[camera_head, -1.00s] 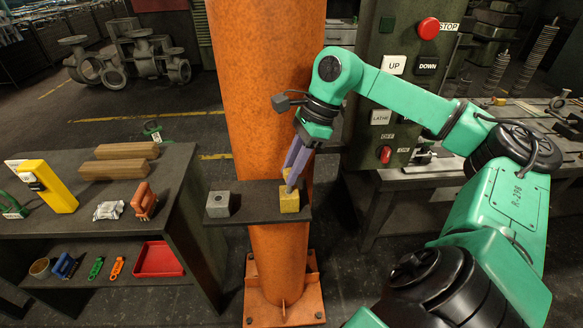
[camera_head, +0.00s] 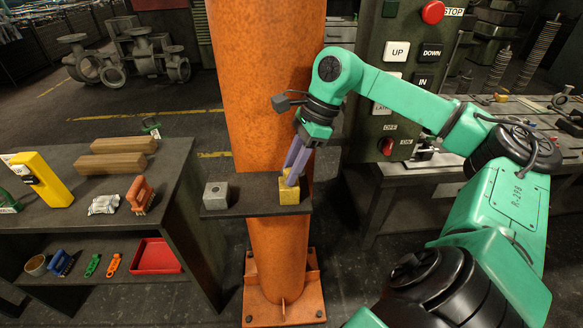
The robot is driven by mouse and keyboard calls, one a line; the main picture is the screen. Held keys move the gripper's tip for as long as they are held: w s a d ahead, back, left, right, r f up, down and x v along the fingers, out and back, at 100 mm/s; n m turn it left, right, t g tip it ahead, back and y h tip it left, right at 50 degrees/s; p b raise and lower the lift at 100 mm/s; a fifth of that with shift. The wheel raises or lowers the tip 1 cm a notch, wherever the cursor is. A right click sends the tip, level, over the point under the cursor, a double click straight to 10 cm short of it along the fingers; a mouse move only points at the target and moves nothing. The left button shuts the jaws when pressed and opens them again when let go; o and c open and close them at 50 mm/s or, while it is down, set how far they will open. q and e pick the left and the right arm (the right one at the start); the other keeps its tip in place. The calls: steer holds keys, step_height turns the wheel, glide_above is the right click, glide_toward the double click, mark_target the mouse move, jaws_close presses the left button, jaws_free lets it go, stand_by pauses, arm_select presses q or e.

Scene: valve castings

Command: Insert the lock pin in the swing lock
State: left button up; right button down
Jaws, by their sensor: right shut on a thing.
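My right gripper (camera_head: 296,160) hangs over a small dark shelf at the orange column, its purple fingers pointing down. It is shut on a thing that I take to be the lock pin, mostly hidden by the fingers. A small yellow part (camera_head: 283,172) shows beside the fingertips. A yellow block (camera_head: 289,193) sits on the shelf directly below, and the tips overlap its top in the picture. I cannot tell whether the pin is in it, or whether this block is the swing lock. A grey block (camera_head: 216,195) with a dark hole in its top stands to the left.
The orange column (camera_head: 265,80) rises right behind the dark shelf (camera_head: 250,204). A control panel (camera_head: 400,100) with buttons stands at the right. The left bench holds a yellow case (camera_head: 42,180), wooden bars (camera_head: 112,164), an orange tool (camera_head: 140,194) and, lower down, a red tray (camera_head: 154,257).

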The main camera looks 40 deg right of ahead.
steer(key=shift+f+b, duration=0.3)
steer(key=shift+f, duration=0.1)
steer(key=c, duration=0.6)
jaws_free()
steer(key=p+v, duration=0.5)
steer(key=v, duration=0.9)
steer(key=shift+r+p, duration=0.3)
steer(key=shift+p, duration=0.1)
steer(key=shift+d, duration=0.1)
